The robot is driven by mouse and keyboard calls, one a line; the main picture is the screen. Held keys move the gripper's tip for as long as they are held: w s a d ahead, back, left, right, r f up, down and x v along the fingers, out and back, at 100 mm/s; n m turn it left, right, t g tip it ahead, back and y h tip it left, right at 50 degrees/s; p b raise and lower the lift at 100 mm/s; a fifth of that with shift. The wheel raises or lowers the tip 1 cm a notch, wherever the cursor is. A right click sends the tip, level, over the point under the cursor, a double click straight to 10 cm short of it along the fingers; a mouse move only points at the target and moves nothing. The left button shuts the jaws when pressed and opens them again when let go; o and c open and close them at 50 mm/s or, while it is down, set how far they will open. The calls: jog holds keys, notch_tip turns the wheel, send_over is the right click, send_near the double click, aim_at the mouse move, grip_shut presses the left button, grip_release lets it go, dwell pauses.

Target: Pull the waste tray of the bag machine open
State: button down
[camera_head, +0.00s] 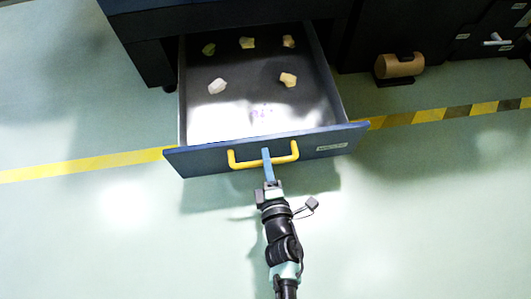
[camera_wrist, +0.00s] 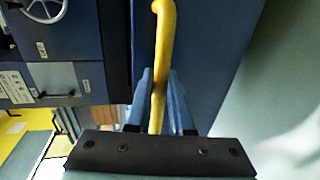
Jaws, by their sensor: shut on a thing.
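The waste tray (camera_head: 265,120) is a drawer with a blue front panel, pulled well out of the dark machine in the head view. Several pale and yellowish scraps lie inside it. A yellow bar handle (camera_head: 236,160) is fixed to the front panel; it also shows in the wrist view (camera_wrist: 164,40). My gripper (camera_head: 266,156) is shut on the middle of this handle. In the wrist view the blue fingers (camera_wrist: 160,100) stand on either side of the yellow bar.
The machine (camera_head: 235,18) stands behind the tray. A brown roll (camera_head: 399,66) sits at its right side. A yellow floor stripe (camera_head: 80,168) runs across the green floor, turning yellow and black at the right. The floor in front is clear.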

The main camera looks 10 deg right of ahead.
jog(key=shift+s, duration=0.25)
jog(key=c, duration=0.8)
grip_release()
jog(key=p+v, duration=0.5)
jog(key=v, duration=0.8)
jog(key=shift+w, duration=0.15)
